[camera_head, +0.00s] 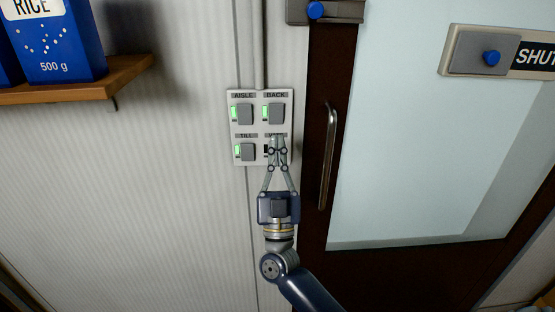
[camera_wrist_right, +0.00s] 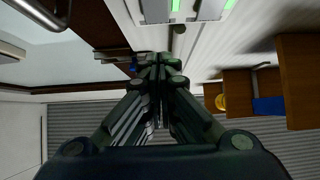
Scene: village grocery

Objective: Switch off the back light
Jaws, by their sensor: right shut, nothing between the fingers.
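The switch panel (camera_head: 259,95) is on the wall left of the door and holds several switches. The BACK switch (camera_head: 276,113) is at its upper right, with a green light lit beside it. The AISLE switch (camera_head: 244,113) at upper left and the TILL switch (camera_head: 247,152) at lower left also show green lights. My right gripper (camera_head: 278,140) is shut and empty. Its fingertips are in front of the lower right switch, just below the BACK switch, and cover that switch and most of its label. I cannot tell whether they touch the panel. In the wrist view the shut fingers (camera_wrist_right: 160,62) point toward the panel's edge.
A dark-framed glass door (camera_head: 430,130) with a vertical metal handle (camera_head: 328,155) stands close to the right of the panel. A blue-knobbed slider plate (camera_head: 492,60) marked SHUT is at upper right. A wooden shelf (camera_head: 75,92) with a blue rice box (camera_head: 58,40) is at upper left.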

